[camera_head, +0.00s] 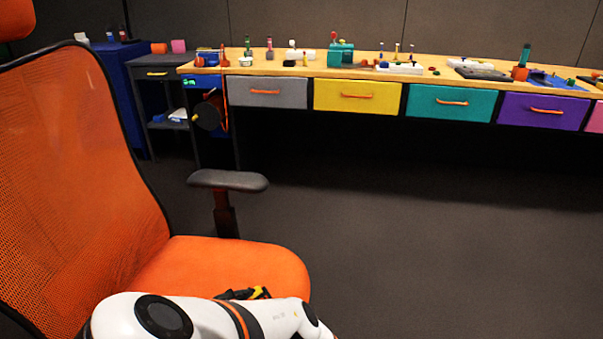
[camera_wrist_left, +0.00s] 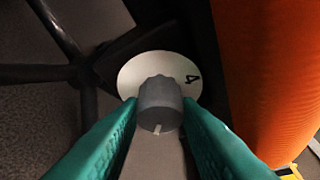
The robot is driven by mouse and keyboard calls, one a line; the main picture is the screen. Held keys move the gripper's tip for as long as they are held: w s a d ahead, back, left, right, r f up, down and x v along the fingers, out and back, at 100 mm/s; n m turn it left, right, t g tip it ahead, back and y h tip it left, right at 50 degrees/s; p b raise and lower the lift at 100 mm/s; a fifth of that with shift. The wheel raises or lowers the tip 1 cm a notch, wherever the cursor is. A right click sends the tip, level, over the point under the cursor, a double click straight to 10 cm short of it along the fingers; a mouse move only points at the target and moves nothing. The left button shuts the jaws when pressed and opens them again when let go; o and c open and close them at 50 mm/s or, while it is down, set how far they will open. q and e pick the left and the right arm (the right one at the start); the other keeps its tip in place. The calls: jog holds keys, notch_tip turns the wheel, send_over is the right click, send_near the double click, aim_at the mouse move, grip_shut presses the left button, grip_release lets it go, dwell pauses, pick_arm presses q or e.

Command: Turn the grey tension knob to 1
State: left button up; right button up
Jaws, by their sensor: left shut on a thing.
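The grey tension knob (camera_wrist_left: 160,97) is ribbed, with a pale pointer line on its lower front. The line points toward the bottom of the left wrist view. Behind it is a round white dial (camera_wrist_left: 135,72); the digit 4 shows on its right side, and no other digit is visible. My left gripper (camera_wrist_left: 160,118) has its two green fingers on either side of the knob, shut on it. The orange office chair (camera_head: 205,265) fills the left of the head view, and its orange cushion (camera_wrist_left: 270,70) shows beside the dial. The knob is hidden in the head view.
The dial sits against a black part (camera_wrist_left: 130,45) under the cushion. Dark chair legs (camera_wrist_left: 40,73) are at the left of the wrist view. A chair armrest (camera_head: 228,180) stands up beyond the seat. A long workbench (camera_head: 300,68) with coloured drawers is farther back; the floor between is clear.

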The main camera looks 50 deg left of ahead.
pick_arm(q)
jog(key=shift+w+a+r+m+g+h, duration=0.1)
jog(key=shift+m+g+h, duration=0.55)
jog(key=shift+m, duration=0.5)
jog(key=shift+w+d+m+g+h, duration=0.1)
jog(key=shift+m+g+h, duration=0.25)
jog(key=shift+m+h, duration=0.6)
jog(key=shift+a+r+m+g+h, duration=0.1)
jog(key=shift+m+g+h, duration=0.45)
jog(key=shift+m, duration=0.75)
pick_arm(e)
jog(key=shift+s+f, duration=0.1)
jog(key=shift+f, duration=0.05)
pick_arm(q)
jog(key=o, duration=1)
